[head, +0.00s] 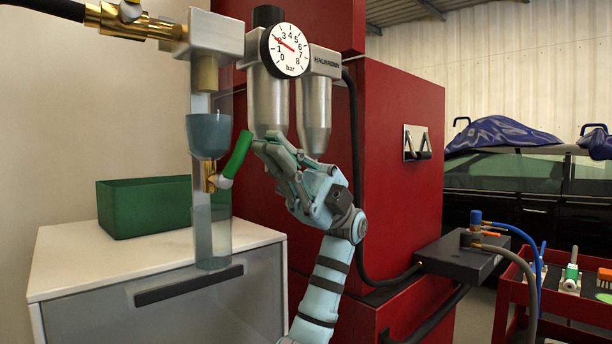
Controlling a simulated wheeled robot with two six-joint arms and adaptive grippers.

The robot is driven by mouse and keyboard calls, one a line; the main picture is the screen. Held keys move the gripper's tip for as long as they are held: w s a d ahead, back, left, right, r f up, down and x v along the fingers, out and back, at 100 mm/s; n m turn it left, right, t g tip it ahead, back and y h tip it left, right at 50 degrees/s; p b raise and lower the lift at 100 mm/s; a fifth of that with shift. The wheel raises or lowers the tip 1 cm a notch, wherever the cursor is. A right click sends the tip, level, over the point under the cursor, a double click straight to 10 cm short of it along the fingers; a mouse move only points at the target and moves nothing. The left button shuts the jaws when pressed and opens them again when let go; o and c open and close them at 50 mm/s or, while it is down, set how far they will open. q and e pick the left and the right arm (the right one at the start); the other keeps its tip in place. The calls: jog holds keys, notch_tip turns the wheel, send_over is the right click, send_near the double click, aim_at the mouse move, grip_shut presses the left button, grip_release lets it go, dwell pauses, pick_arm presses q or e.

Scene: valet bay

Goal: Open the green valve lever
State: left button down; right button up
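The green valve lever (238,154) is a curved green handle. It slants up and to the right from a white pivot on a small brass valve (210,178). The valve sits on the side of a clear tube (203,232) below a blue-grey bowl. My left gripper (266,147) is just right of the lever's upper end, with its fingertips pointing at it. I cannot tell whether they touch the lever. The fingers overlap in this view, so their gap is unclear. My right gripper is not in view.
A pressure gauge (290,50) and metal filter cups (314,112) hang just above my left gripper. A green box (145,207) stands on the white cabinet (75,258) at left. A red housing (400,200) is behind my arm. A red tool cart (510,290) stands at right.

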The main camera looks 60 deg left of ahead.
pick_arm(q)
jog(key=shift+s+r, duration=0.35)
jog(key=shift+s, duration=0.05)
jog(key=v, duration=0.7)
jog(key=shift+w, duration=0.2)
jog(key=shift+f, duration=0.15)
